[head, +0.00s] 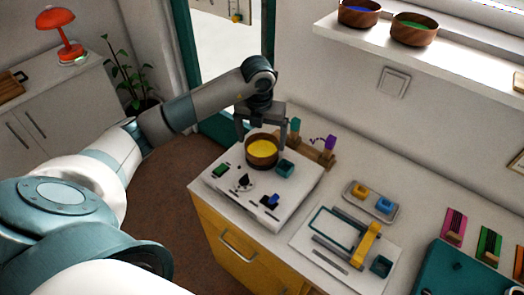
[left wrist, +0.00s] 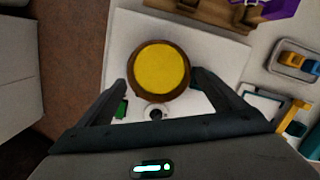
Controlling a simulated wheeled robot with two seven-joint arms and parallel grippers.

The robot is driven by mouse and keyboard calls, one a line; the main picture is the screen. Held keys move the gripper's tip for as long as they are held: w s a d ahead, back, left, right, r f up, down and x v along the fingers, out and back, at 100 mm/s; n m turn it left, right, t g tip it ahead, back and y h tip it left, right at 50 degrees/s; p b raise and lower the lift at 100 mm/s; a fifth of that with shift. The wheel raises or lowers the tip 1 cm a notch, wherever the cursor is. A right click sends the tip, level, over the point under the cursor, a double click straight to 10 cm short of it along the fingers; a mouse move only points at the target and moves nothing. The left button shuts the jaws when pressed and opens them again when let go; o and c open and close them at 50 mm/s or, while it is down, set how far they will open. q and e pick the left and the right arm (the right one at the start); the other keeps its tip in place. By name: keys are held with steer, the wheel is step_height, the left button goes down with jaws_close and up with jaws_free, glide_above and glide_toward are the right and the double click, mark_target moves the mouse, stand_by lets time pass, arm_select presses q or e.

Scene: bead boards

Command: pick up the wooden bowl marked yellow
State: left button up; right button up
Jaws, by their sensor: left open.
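The wooden bowl with yellow inside (head: 262,152) stands upright on a white board (head: 238,203) at the left end of the counter. It also shows in the left wrist view (left wrist: 160,70), between and just beyond the fingertips. My left gripper (head: 260,138) is open and empty, pointing down over the bowl. In the left wrist view my left gripper (left wrist: 158,82) has its fingers spread to the two sides of the bowl's near part. I cannot tell whether a finger touches the rim. My right gripper is not in view.
A teal cup (head: 285,168) stands close to the bowl's right. A wooden rack (head: 318,152) with teal and purple pieces is behind. A second board (head: 345,245) and a small tray (head: 371,201) lie to the right. Two other wooden bowls (head: 413,31) (head: 358,13) stand on the high shelf.

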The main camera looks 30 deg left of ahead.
mark_target(262, 152)
arm_select(q)
steer(key=shift+w+a+f+p, duration=0.1)
steer(key=shift+f+p, duration=0.2)
steer(key=f, duration=0.1)
steer(key=f+p, duration=0.1)
steer(key=f, duration=0.1)
steer(key=shift+w+a, duration=0.1)
steer(key=shift+w, duration=0.2)
steer(key=shift+f+p, duration=0.3)
steer(key=shift+f, duration=0.2)
steer(key=shift+w, duration=0.1)
steer(key=c, duration=0.8)
